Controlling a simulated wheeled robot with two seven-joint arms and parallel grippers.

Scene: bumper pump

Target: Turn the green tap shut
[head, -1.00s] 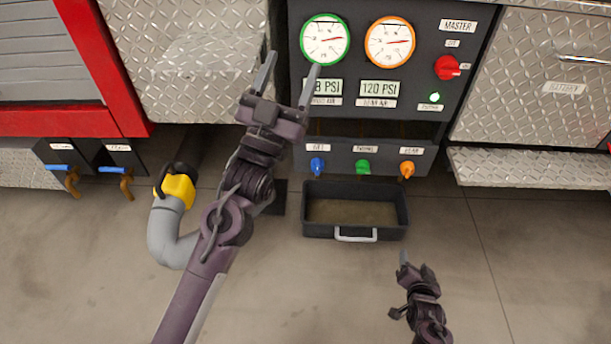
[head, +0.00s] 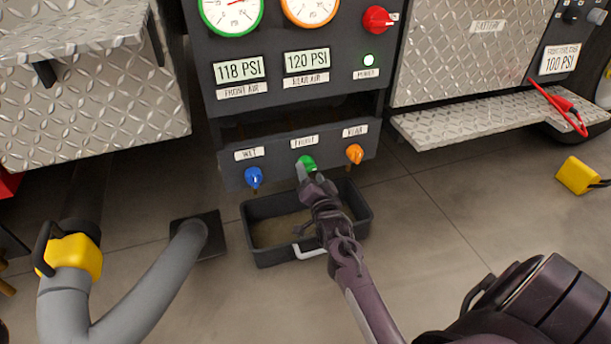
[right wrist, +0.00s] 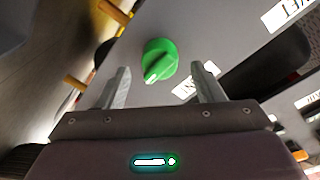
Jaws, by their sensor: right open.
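The green tap (head: 307,162) is a round knob on the front of the dark panel, between a blue tap (head: 253,177) and an orange tap (head: 355,153). My right gripper (head: 308,176) is at the green tap in the head view and partly covers it. In the right wrist view the green tap (right wrist: 158,60) shows a pale pointer mark at its lower left. The open, empty fingers of my right gripper (right wrist: 160,75) lie on either side of the line to it. I cannot tell whether they touch it. My left gripper is out of view.
A black drip tray (head: 268,254) with a pale handle sits on the floor below the taps, under my right arm. A grey hose (head: 155,285) with a yellow fitting (head: 75,255) stands at the left. A diamond-plate step (head: 490,118) juts out at the right.

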